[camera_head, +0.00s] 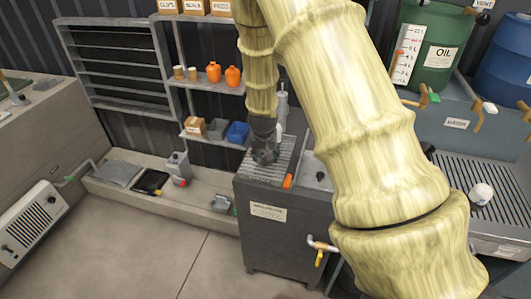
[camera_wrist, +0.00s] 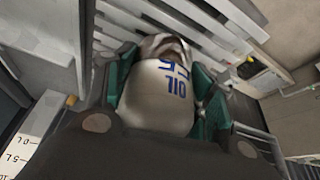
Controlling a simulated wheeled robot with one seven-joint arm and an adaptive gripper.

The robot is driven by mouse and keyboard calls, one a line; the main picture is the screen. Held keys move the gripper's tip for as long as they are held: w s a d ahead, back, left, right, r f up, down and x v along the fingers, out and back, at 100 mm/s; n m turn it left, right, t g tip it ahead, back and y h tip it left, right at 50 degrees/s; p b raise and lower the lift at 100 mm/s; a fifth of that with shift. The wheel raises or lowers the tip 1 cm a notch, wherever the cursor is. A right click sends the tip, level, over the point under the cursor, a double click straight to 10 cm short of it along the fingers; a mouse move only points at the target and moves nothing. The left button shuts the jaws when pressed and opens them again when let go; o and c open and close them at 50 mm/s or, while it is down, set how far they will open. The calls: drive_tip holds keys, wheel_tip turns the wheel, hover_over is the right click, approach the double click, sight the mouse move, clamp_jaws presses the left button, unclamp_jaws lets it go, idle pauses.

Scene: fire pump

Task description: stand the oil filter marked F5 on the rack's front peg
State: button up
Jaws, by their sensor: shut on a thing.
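My gripper (camera_head: 264,147) is low over the slatted top of a grey cabinet (camera_head: 267,226), near its left side. In the wrist view my gripper (camera_wrist: 163,84) is shut on a white oil filter (camera_wrist: 158,98). Its green pads press on both sides of the filter. Blue marks on the filter read upside down as F5 and OIL. The filter is largely hidden by my gripper in the head view, and I cannot tell whether it touches the slats. I cannot make out the rack's front peg in either view.
An orange item (camera_head: 288,181) is at the cabinet top's front edge. A tap (camera_head: 321,246) sticks out at the cabinet's right side. A small white object (camera_head: 481,193) sits on the grated tray at right. Shelves with orange bottles (camera_head: 214,72) stand behind. The floor at front left is clear.

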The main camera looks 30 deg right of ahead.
drive_tip(key=shift+f, duration=0.45)
drive_tip(key=shift+f, duration=0.15)
drive_tip(key=o, duration=1.3)
drive_tip(key=shift+r, duration=0.25)
drive_tip(key=b+v, duration=0.2)
drive_tip(key=v, duration=0.9)
drive_tip(key=shift+s+a+r, duration=0.15)
drive_tip(key=shift+s+r, duration=0.05)
drive_tip(key=shift+r, duration=0.15)
